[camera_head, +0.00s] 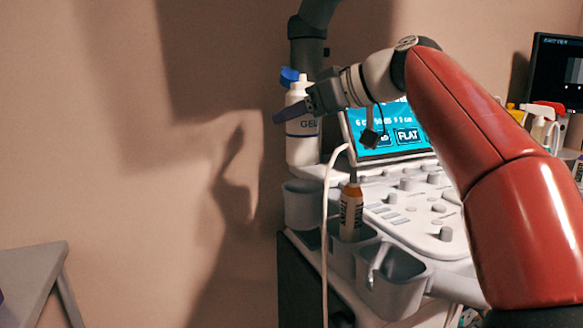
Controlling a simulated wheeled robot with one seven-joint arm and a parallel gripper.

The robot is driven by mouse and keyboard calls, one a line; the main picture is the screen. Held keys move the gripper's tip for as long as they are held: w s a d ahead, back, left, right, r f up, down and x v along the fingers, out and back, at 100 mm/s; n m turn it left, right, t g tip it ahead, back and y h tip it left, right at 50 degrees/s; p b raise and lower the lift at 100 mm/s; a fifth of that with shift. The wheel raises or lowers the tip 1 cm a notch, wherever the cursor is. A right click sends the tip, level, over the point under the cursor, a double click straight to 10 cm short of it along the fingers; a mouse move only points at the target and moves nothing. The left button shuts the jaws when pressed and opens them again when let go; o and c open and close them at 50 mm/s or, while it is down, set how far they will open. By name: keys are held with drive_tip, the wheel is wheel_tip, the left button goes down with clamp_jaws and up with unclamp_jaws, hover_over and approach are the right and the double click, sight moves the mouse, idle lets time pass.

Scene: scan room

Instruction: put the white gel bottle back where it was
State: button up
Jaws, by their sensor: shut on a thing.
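The white gel bottle (301,149) has a blue cap and "GEL" lettering, and it stands upright in the head view. My gripper (295,109) is shut on its upper body, with one dark finger across the front. The far finger is hidden behind the bottle. The bottle's base is just above and behind a grey-white cup holder (300,207) at the left side of the ultrasound console (425,225). I cannot tell whether the base touches the console ledge.
A small bottle with an orange top (351,207) sits in another holder. A white cable (325,235) hangs past the holders. The lit screen (375,132) is close behind my gripper. Spray bottles (543,125) stand at the right.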

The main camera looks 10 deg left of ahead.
sight(297, 141)
drive_tip(key=shift+f+b, duration=0.95)
drive_tip(key=shift+f, duration=1.65)
drive_tip(key=shift+f, duration=0.1)
drive_tip(key=shift+f, duration=0.15)
drive_tip(key=o, duration=0.7)
drive_tip(key=shift+c, duration=0.2)
drive_tip(key=shift+r, duration=0.3)
drive_tip(key=v, duration=1.2)
drive_tip(key=shift+p, duration=0.35)
